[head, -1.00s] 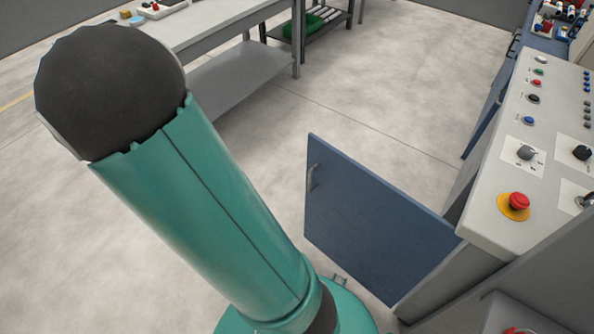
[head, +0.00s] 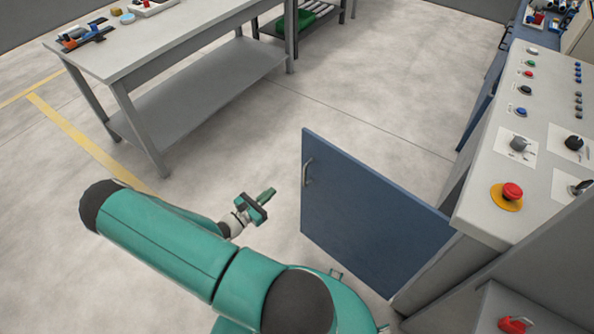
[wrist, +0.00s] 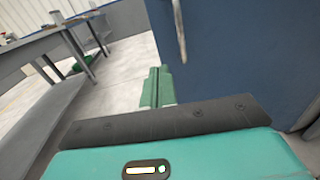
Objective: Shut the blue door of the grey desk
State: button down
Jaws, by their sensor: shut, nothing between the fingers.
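The blue door (head: 365,210) of the grey desk (head: 490,200) stands wide open, swung out from the desk's front over the floor. Its metal handle (head: 308,172) is near the free edge at the left. My gripper (head: 266,195) is shut and empty, in front of the door and a little left of its free edge, apart from it in the head view. In the wrist view my gripper (wrist: 157,85) points past the free edge of the blue door (wrist: 220,50), which fills the right side. The handle (wrist: 180,30) hangs close ahead there. The cupboard's inside is hidden.
A grey workbench (head: 150,50) with tools stands at the back left. A dark rack (head: 320,20) with a green item is behind it. The desk top carries buttons and a red emergency stop (head: 511,191). The floor between bench and door is clear.

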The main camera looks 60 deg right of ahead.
jog(key=x, duration=1.4)
jog(key=shift+d, duration=0.2)
jog(key=shift+d+f, duration=0.1)
jog(key=shift+d, duration=0.05)
